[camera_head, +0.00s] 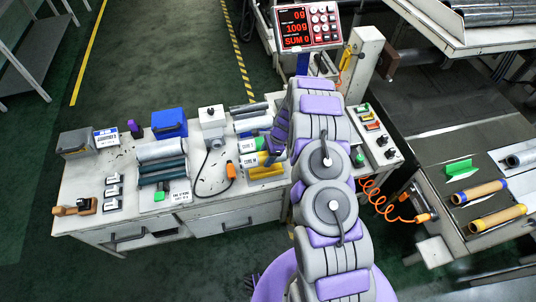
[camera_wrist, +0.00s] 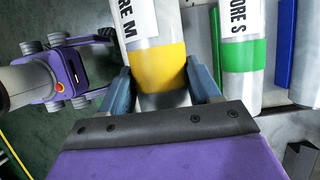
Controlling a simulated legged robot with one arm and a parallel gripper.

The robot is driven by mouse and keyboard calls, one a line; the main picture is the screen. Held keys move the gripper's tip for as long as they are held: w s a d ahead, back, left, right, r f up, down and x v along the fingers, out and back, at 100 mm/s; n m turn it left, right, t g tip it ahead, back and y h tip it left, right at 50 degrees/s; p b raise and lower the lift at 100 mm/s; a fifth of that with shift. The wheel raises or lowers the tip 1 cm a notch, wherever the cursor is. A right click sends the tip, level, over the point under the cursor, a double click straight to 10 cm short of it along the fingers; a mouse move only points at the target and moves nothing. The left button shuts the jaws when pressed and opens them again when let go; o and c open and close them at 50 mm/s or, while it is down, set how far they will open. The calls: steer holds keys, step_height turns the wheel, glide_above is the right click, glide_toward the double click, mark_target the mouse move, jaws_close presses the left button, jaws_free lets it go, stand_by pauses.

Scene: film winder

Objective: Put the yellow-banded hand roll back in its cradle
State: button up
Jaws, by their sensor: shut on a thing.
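The yellow-banded hand roll (camera_wrist: 158,70) is a pale cylinder with a white label ending in "RE M". In the wrist view its yellow band lies between the two blue-grey fingers of my gripper (camera_wrist: 163,84), which is shut on it. In the head view my gripper (camera_head: 273,152) is over the right part of the white bench, and yellow (camera_head: 266,160) shows beside its fingers. A yellow-marked holder (camera_head: 266,173) lies just below it, perhaps the cradle. My arm hides part of this area, and I cannot tell whether the roll touches the holder.
A green-banded roll (camera_wrist: 244,62) lies close to the right of the held roll. The white bench (camera_head: 90,190) also carries pale and dark rolls (camera_head: 162,160), a blue box (camera_head: 169,123) and an orange-handled corded tool (camera_head: 231,171). A control panel (camera_head: 375,130) stands right of my arm.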

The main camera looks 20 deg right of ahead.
steer(key=shift+f, duration=0.5)
steer(key=f+b, duration=0.1)
steer(key=d+f+b, duration=0.1)
steer(key=f, duration=0.1)
steer(key=shift+d, duration=0.2)
steer(key=shift+d+f+b, duration=0.2)
steer(key=shift+f+b, duration=0.1)
steer(key=shift+f, duration=0.3)
steer(key=shift+a+f, duration=0.15)
steer(key=shift+f, duration=0.05)
steer(key=shift+a+f, duration=0.1)
steer(key=shift+a, duration=0.45)
steer(key=o, duration=1.3)
steer(key=shift+d, duration=0.55)
steer(key=shift+o, duration=0.2)
steer(key=shift+a, duration=0.3)
steer(key=shift+r, duration=0.45)
steer(key=p+v, duration=0.1)
steer(key=v, duration=0.4)
steer(key=p+v, duration=0.1)
steer(key=v, duration=0.4)
steer(key=p+v, duration=0.1)
steer(key=v, duration=0.5)
steer(key=shift+d+p, duration=0.35)
steer(key=shift+d, duration=0.05)
steer(key=shift+d+r, duration=0.1)
steer(key=shift+d, duration=0.05)
